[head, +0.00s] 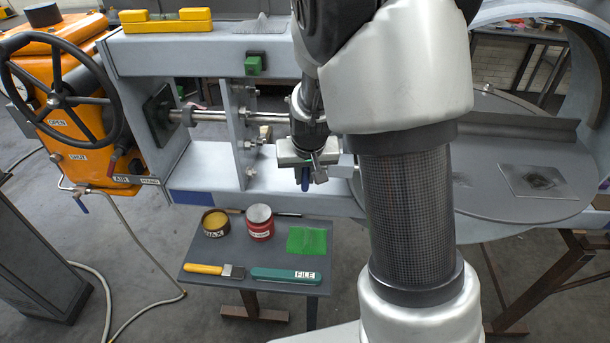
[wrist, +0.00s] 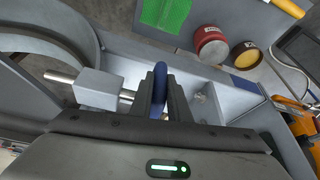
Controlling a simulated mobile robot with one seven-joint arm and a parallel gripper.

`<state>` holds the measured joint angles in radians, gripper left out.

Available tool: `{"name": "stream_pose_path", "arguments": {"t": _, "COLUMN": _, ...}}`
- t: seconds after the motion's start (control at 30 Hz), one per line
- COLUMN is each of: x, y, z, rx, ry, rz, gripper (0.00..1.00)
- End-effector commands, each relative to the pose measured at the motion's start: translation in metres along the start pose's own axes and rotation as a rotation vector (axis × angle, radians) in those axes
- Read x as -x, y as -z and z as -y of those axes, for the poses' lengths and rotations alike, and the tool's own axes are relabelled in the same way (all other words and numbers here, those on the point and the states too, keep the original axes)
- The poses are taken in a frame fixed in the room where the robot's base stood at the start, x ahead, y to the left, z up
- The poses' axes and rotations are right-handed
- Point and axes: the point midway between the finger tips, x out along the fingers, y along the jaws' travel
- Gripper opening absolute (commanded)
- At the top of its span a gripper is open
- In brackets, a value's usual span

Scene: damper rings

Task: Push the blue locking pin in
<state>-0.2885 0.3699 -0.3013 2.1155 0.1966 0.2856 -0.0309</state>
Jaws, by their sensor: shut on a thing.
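The blue locking pin's ring-like head (wrist: 160,88) stands between my gripper's two dark fingers (wrist: 161,97) in the wrist view. The fingers are shut on it. A short length of steel shaft (wrist: 127,97) shows between the gripper and a pale grey block (wrist: 101,88). A steel rod (wrist: 60,77) sticks out of the block's far side. In the head view, my gripper (head: 305,166) is over the machine's pale bed, and a bit of the blue pin (head: 305,182) hangs below it. My arm partly hides the block there.
A small table (head: 195,258) in front holds a wax tin (head: 215,224), a red can (head: 260,224), a green cloth (head: 307,241), a file (head: 286,275) and a yellow-handled brush (head: 205,269). A black handwheel (head: 60,92) is on the orange unit at left. A round plate (head: 500,195) lies right.

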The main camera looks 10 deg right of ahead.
Motion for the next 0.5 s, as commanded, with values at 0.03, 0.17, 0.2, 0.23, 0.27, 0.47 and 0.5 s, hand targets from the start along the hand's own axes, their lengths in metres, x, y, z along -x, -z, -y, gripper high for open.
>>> {"name": "stream_pose_path", "arguments": {"t": 0.03, "x": 0.0, "y": 0.0, "z": -0.001, "rx": 0.0, "ry": 0.0, "rz": 0.0, "gripper": 0.0}}
{"name": "stream_pose_path", "arguments": {"t": 0.17, "x": -0.003, "y": -0.004, "z": -0.019, "rx": -0.006, "ry": -0.001, "rz": -0.001, "gripper": 0.0}}
{"name": "stream_pose_path", "arguments": {"t": 0.2, "x": -0.003, "y": -0.005, "z": -0.026, "rx": -0.005, "ry": -0.001, "rz": -0.002, "gripper": 0.0}}
{"name": "stream_pose_path", "arguments": {"t": 0.23, "x": -0.002, "y": -0.006, "z": -0.031, "rx": -0.006, "ry": -0.001, "rz": -0.001, "gripper": 0.0}}
{"name": "stream_pose_path", "arguments": {"t": 0.27, "x": -0.001, "y": -0.007, "z": -0.035, "rx": -0.005, "ry": -0.001, "rz": -0.001, "gripper": 0.0}}
{"name": "stream_pose_path", "arguments": {"t": 0.47, "x": 0.004, "y": -0.008, "z": -0.044, "rx": 0.0, "ry": -0.002, "rz": 0.0, "gripper": 0.0}}
{"name": "stream_pose_path", "arguments": {"t": 0.5, "x": 0.004, "y": -0.008, "z": -0.044, "rx": 0.0, "ry": -0.002, "rz": 0.001, "gripper": 0.0}}
